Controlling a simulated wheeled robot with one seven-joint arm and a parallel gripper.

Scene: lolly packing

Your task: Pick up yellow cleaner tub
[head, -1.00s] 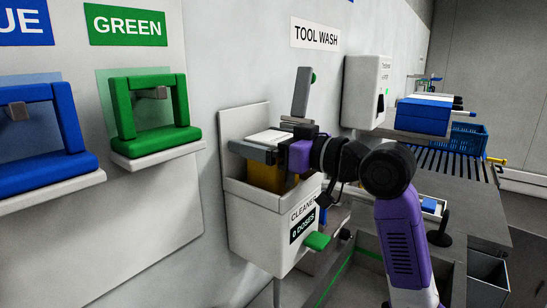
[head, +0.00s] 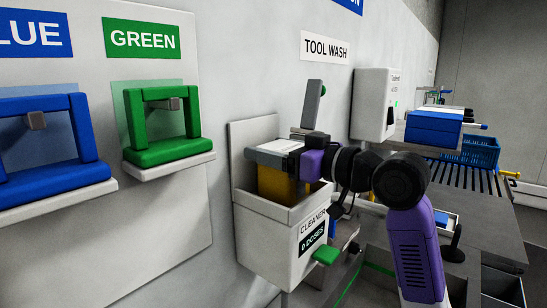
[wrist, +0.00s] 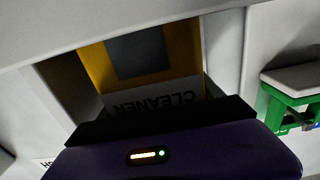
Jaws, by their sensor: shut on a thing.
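The yellow cleaner tub (head: 276,183) has a whitish top and sits upright in the mouth of the white dispenser box (head: 272,240) labelled "CLEANER, 0 DOSES". Its lower part is hidden behind the box's front wall. My gripper (head: 280,152) reaches in from the right and is shut on the tub near its top. One grey finger shows along the tub's near left side. In the wrist view the tub's yellow edge (wrist: 95,66) and its "CLEANER" lettering, upside down, show just beyond my dark gripper.
Green (head: 160,150) and blue (head: 60,180) wall holders are on the left. A white wall dispenser (head: 372,105), blue stack (head: 433,130) and blue crate (head: 482,152) are on the right.

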